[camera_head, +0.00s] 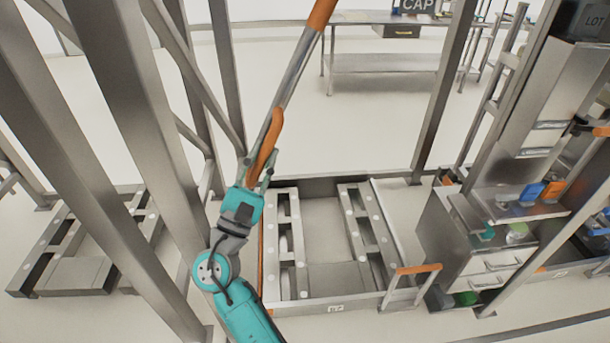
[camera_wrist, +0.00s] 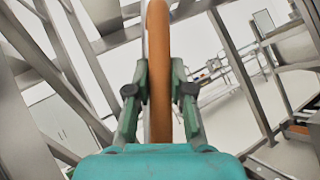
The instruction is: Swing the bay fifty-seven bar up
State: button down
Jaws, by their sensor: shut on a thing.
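The bar (camera_head: 297,72) is a grey rod with orange sections. It stands steeply raised, leaning right toward its top, which leaves the head view. My gripper (camera_head: 259,170) is shut on its lower orange section (camera_head: 268,138), above the left side of the bay. In the wrist view the orange section (camera_wrist: 159,50) runs between the two green fingers of my gripper (camera_wrist: 160,88). The bay (camera_head: 350,296) is a low metal frame with two roller rails and a small front label, too small to read surely. The bar's lower end is hidden behind my gripper.
Steel posts (camera_head: 140,120) stand close on the left of my arm. A similar low bay (camera_head: 80,272) lies at left. A drawer cabinet (camera_head: 480,262) stands at right, with an orange-topped handle frame (camera_head: 418,268) before it. A table (camera_head: 385,63) stands at the back. Open floor lies between.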

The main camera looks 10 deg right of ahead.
jog(key=a+r+n+t+y, duration=0.3)
jog(key=a+n, duration=0.4)
jog(key=a, duration=0.5)
jog(key=shift+t+y, duration=0.5)
jog(key=shift+y, duration=0.8)
jog(key=c, duration=1)
grip_release()
jog(key=shift+r, duration=0.1)
jog(key=v, duration=1.2)
